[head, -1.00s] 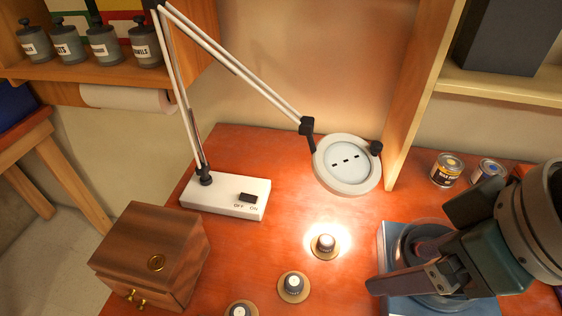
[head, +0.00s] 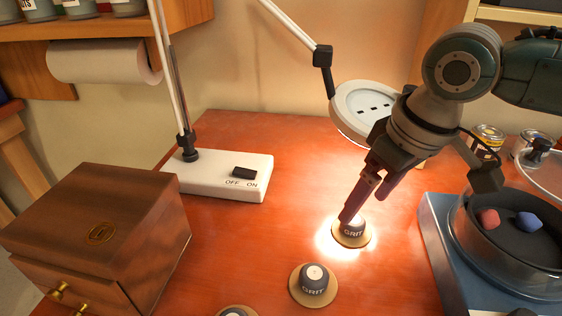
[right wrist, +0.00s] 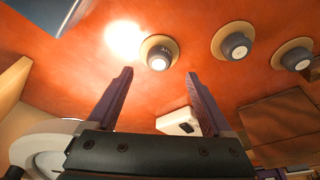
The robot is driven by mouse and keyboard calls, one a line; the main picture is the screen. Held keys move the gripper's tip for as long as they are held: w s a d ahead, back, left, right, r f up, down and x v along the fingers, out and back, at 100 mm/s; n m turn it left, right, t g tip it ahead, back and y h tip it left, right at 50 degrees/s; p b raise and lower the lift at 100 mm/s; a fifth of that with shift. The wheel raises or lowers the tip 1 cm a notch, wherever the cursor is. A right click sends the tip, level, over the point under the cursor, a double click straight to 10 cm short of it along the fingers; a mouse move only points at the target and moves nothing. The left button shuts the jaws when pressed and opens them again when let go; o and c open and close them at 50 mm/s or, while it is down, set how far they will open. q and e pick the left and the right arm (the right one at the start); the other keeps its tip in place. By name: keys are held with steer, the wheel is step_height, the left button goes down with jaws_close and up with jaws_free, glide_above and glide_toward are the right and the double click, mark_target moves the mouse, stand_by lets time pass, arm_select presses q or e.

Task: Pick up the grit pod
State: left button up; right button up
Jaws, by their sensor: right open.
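Three dark pods with pale tops stand on round tan discs on the red-brown bench. The lit pod (head: 352,230), labelled GRIT, stands in the bright spot under the magnifier lamp. A second pod (head: 314,279), also labelled GRIT, is nearer, and a third (head: 234,313) is cut by the bottom edge. My right gripper (head: 362,206) is open and empty, pointing down just above the lit pod, with one finger overlapping its upper edge in the head view. In the right wrist view the lit pod (right wrist: 160,55) lies just beyond and between the open fingertips (right wrist: 160,73). My left gripper is out of view.
The lamp's white base (head: 218,177) and ring head (head: 360,112) stand behind. A wooden box (head: 100,235) with brass knobs is at left. A blue machine (head: 436,245) with a bowl holding red and blue lumps is at right. Cans (head: 487,140) stand behind it.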

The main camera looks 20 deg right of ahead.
mark_target(356, 220)
steer(key=b+x, duration=0.1)
steer(key=x, duration=0.4)
steer(key=shift+f, duration=0.2)
steer(key=shift+d, duration=0.1)
steer(key=shift+c, duration=0.2)
jaws_close()
